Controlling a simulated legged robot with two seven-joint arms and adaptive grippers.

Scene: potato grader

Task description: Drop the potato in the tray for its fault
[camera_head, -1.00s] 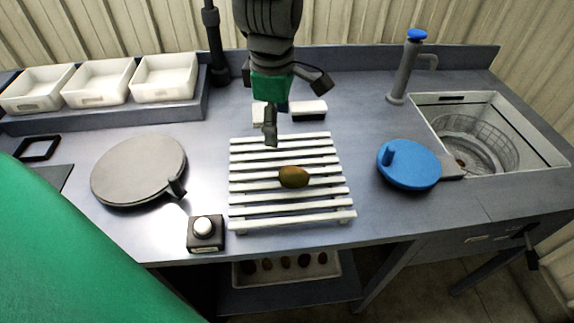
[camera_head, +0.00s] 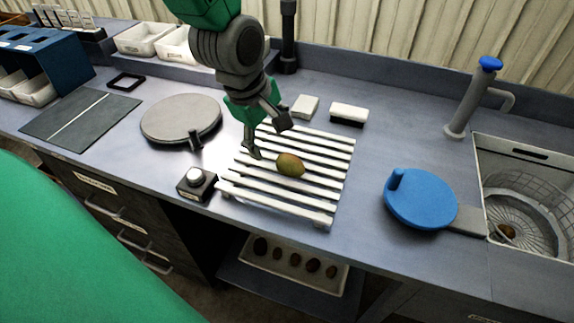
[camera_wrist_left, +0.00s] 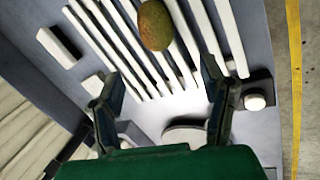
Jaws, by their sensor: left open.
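A brown-green potato (camera_head: 290,164) lies on the white slatted rack (camera_head: 272,204) in the middle of the bench. In the left wrist view the potato (camera_wrist_left: 155,25) lies across the slats, beyond and between the open fingers. My left gripper (camera_head: 268,139) is open and empty, above the rack's left part and just left of the potato, apart from it. White trays (camera_head: 146,38) stand on a raised shelf at the back left, partly hidden by my arm. My right gripper is not in view.
A round grey disc (camera_head: 180,118) and a black button box (camera_head: 196,182) stand left of the rack. A blue round lid (camera_head: 421,199) and a sink (camera_head: 530,165) with a wire basket lie right. Two small blocks sit behind the rack. A lower tray (camera_head: 292,264) holds several potatoes.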

